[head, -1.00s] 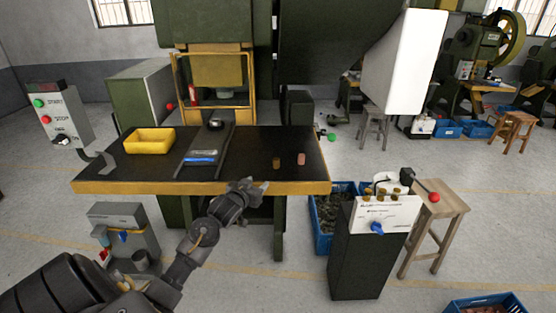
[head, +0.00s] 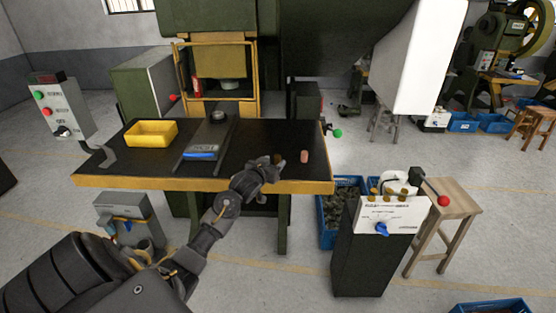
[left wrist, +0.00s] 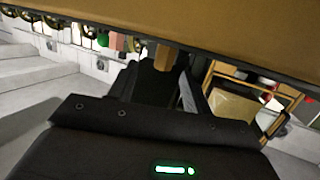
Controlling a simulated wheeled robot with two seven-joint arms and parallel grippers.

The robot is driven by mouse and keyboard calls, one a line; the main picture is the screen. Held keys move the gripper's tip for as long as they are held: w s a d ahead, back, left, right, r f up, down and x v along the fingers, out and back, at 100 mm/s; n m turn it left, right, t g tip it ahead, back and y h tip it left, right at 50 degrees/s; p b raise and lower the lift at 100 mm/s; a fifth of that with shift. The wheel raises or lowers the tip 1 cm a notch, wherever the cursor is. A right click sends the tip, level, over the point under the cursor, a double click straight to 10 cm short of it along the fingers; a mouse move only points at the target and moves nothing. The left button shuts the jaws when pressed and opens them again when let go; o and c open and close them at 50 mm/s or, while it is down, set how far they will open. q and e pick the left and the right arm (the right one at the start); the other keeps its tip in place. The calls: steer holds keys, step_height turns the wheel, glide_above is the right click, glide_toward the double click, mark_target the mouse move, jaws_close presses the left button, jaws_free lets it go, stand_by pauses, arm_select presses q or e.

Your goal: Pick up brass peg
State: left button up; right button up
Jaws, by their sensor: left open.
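The brass peg (head: 277,159) stands on the black table top near its front right, partly hidden by my left gripper (head: 272,168). My left gripper is open, with its fingertips close to the peg at the table's front edge. In the left wrist view a brass-coloured upright piece (left wrist: 166,57), apparently the peg, shows between the dark fingers (left wrist: 168,85). I cannot tell whether the fingers touch it. A copper-coloured peg (head: 305,156) stands to the right of the brass peg. My right gripper is not in view.
The table's yellow front edge (head: 130,182) runs just under my left gripper. A yellow tray (head: 151,144) and a dark rail with a blue piece (head: 201,155) lie to the left. A dark control stand (head: 372,255) and wooden stool (head: 447,205) stand right of the table.

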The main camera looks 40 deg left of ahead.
arm_select(q)
steer(key=shift+r, duration=0.1)
steer(key=shift+w+a+p, duration=0.2)
steer(key=shift+w+p, duration=0.15)
steer(key=p+x, duration=0.1)
steer(key=x, duration=0.2)
steer(key=shift+w+a, duration=0.25)
steer(key=shift+w, duration=0.4)
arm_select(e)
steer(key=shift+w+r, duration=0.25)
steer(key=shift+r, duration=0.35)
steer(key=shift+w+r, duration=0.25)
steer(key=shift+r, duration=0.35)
arm_select(q)
jaws_close()
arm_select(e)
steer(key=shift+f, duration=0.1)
